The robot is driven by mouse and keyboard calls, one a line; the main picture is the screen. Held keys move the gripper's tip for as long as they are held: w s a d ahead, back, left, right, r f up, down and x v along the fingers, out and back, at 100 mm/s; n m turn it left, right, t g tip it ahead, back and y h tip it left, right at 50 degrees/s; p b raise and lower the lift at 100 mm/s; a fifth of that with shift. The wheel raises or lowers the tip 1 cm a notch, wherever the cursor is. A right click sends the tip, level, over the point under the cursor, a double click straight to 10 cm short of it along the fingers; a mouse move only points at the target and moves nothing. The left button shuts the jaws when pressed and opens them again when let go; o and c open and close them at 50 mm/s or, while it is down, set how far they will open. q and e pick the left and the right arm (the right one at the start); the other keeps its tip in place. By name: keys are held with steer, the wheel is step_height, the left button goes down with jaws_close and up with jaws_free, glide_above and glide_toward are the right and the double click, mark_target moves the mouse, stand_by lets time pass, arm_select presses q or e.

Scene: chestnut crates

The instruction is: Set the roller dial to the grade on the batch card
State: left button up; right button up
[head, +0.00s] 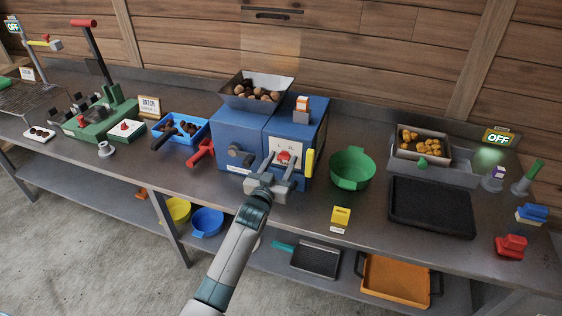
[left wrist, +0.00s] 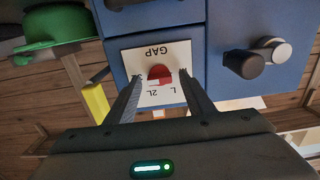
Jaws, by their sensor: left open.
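The roller dial is a red knob (head: 284,156) on a white plate marked GAP on the front of the blue machine (head: 240,130). In the left wrist view the knob (left wrist: 159,72) shows upside down, with the marks L and 2L on the plate (left wrist: 150,52). My left gripper (head: 283,168) is open, its fingers pointing at the plate, one on each side of the knob. I cannot tell contact or the dial's exact setting. The batch card (head: 149,106) stands at the back left; its grade is too small to read. My right gripper is out of view.
A black crank knob (head: 240,156) and red handle (head: 202,151) are left of the dial; a yellow lever (head: 309,162) is right. A green bowl (head: 351,168) stands beside the machine. A hopper of chestnuts (head: 257,78) sits on top.

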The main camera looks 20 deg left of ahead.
arm_select(q)
steer(key=c, duration=1)
steer(key=shift+c, duration=0.2)
steer(key=shift+n, duration=0.5)
steer(key=n, duration=0.5)
steer(key=shift+a+p, duration=0.1)
steer(key=shift+p, duration=0.3)
steer(key=n, duration=0.5)
steer(key=shift+f+n, duration=0.15)
steer(key=shift+n, duration=0.25)
steer(key=o, duration=1)
